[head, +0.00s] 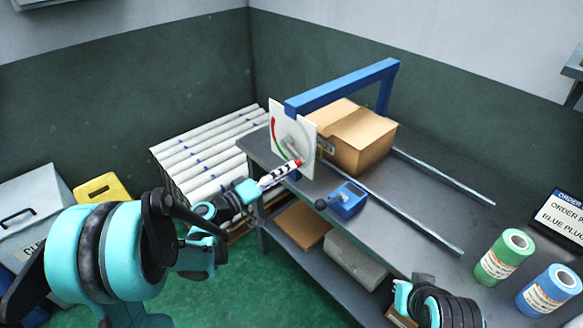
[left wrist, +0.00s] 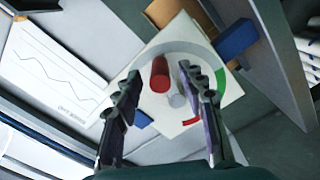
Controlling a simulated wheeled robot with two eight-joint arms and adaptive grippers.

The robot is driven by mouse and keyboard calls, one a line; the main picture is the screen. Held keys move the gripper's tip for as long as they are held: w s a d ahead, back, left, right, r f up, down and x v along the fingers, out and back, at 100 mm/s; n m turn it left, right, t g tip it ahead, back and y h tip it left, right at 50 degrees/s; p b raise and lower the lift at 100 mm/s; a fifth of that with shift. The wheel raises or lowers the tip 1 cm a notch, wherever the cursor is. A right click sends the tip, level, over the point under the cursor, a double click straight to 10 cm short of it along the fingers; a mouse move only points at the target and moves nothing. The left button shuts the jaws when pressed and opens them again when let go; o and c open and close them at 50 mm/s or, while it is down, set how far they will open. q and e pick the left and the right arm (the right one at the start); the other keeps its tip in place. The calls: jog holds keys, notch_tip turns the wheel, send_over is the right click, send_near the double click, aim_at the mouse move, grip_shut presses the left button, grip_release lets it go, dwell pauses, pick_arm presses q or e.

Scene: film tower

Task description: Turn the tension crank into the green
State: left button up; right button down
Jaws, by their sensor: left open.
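The tension dial is a white square plate (head: 307,128) with a red arc and a green arc, standing at the bench's left end. Its crank has a red handle (head: 298,162) in front of the plate. In the left wrist view the red handle (left wrist: 160,68) sits between my spread fingers, with the green arc (left wrist: 219,76) to the right and the red arc (left wrist: 192,121) below. My left gripper (head: 280,172) is open at the handle. I cannot tell whether a finger touches it. My right gripper is out of view; only part of my right arm shows at the bottom.
A blue frame (head: 340,88) rises over the bench (head: 400,225), beside a cardboard box (head: 360,140). A blue block with a black knob (head: 347,200) stands nearer. Green (head: 503,257) and blue (head: 549,291) rolls stand at the right. A roller rack (head: 205,155) is behind the gripper.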

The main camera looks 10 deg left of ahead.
pick_arm(q)
jog(key=v, duration=0.8)
jog(key=shift+s+a, duration=0.1)
jog(key=shift+s, duration=0.05)
